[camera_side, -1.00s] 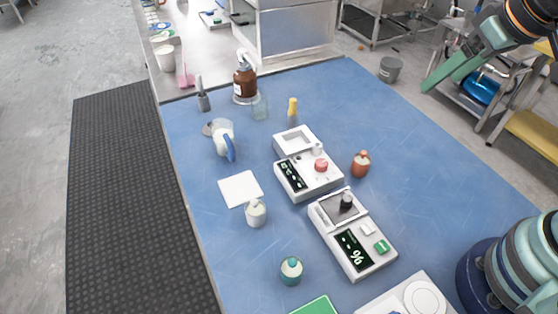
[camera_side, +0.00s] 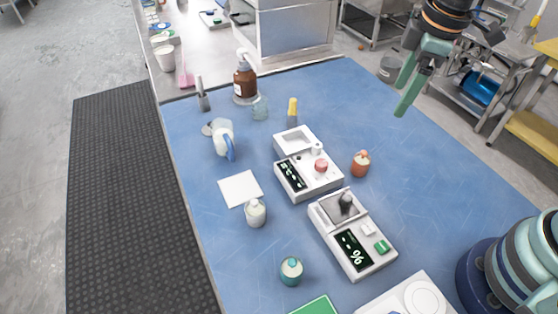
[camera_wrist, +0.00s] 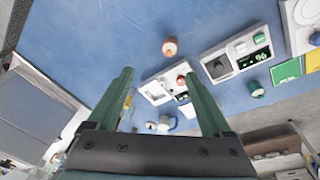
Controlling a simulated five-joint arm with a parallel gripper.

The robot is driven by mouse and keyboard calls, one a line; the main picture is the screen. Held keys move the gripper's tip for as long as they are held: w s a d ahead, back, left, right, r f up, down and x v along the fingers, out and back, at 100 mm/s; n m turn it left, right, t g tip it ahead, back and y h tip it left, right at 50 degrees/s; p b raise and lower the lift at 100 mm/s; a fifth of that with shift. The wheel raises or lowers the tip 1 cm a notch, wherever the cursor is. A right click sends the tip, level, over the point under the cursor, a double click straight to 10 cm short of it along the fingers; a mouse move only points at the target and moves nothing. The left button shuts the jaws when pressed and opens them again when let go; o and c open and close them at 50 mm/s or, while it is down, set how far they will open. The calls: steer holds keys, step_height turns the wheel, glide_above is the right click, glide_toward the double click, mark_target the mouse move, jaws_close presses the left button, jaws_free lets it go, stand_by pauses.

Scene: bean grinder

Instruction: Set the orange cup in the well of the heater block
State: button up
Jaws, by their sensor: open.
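The orange cup (camera_side: 361,164), small and rounded with a pale top, stands on the blue table just right of the white heater block (camera_side: 322,187). The heater block has a square well at its far end, a red knob and a dark display; the well looks empty. In the wrist view the cup (camera_wrist: 170,47) is beyond the fingertips, and the heater block (camera_wrist: 172,75) shows partly between the fingers. My gripper (camera_side: 403,96) is open and empty, high above the table's far right side, apart from the cup. Its green fingers (camera_wrist: 158,74) also show in the wrist view.
A second white device (camera_side: 375,262) with a % display stands close in front of the heater block. The table right of the cup is clear.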

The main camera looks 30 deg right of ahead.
step_height(320, 180, down, 4)
steer(key=w+a+n+g, duration=0.2)
steer(key=n, duration=0.3)
glide_above(364, 152)
steer(key=shift+n, duration=0.3)
steer(key=f, duration=0.7)
steer(key=shift+s+f, duration=0.2)
steer(key=shift+f, duration=0.15)
steer(key=shift+w+f, duration=0.2)
steer(key=shift+f, duration=2.5)
jaws_close()
steer(key=shift+r, duration=0.1)
